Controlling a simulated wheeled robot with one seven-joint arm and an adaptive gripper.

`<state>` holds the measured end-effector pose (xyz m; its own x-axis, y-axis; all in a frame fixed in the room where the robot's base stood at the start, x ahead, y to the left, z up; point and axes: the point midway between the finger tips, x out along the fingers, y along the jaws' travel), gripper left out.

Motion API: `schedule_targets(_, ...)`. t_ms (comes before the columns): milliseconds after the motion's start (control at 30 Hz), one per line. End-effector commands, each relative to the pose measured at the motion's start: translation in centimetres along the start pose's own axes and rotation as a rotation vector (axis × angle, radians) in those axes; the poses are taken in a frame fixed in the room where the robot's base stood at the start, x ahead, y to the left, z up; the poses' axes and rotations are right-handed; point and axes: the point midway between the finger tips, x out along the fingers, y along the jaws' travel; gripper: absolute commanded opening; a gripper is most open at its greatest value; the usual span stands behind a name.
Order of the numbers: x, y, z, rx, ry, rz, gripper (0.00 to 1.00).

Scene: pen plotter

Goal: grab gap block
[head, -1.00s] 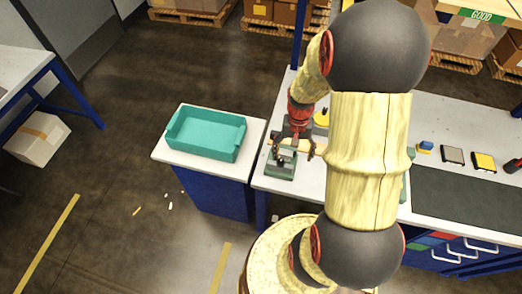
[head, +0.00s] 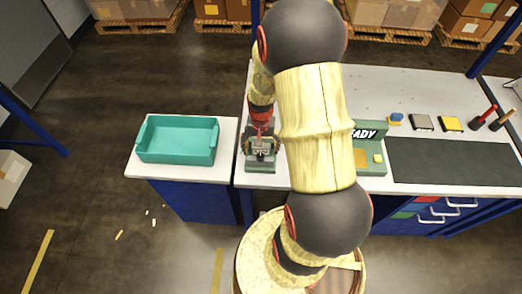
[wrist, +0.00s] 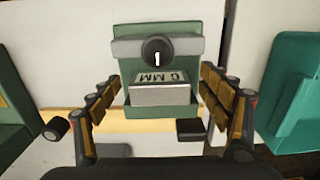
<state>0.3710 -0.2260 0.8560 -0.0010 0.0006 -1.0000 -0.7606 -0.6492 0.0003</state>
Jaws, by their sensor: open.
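The gap block (wrist: 160,92), a pale grey block marked "6 MM", sits in a green holder (wrist: 160,46) with a grey bar and a round dark knob above the block. My gripper (wrist: 160,80) is open, with one padded finger on each side of the block and visible space between each finger and the block. In the head view my gripper (head: 260,143) is over the green holder (head: 261,167) at the bench's left end. The block is too small there to make out clearly.
A teal bin (head: 178,140) stands on the white side table to the left; its edge also shows in the wrist view (wrist: 300,92). A green station marked "READY" (head: 371,158) is right of my arm. A dark mat (head: 450,162) and small tools lie further right.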

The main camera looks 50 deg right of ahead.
Motion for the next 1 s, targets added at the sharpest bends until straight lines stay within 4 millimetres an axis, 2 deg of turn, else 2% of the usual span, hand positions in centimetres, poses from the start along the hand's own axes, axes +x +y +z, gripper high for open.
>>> schedule_targets(100,0.85,0.00,-0.03,0.000,0.001,0.000,0.78)
schedule_targets(300,0.74,0.00,-0.03,0.000,0.001,0.000,0.77)
schedule_targets(1000,0.74,0.00,-0.01,0.000,0.001,0.000,0.37)
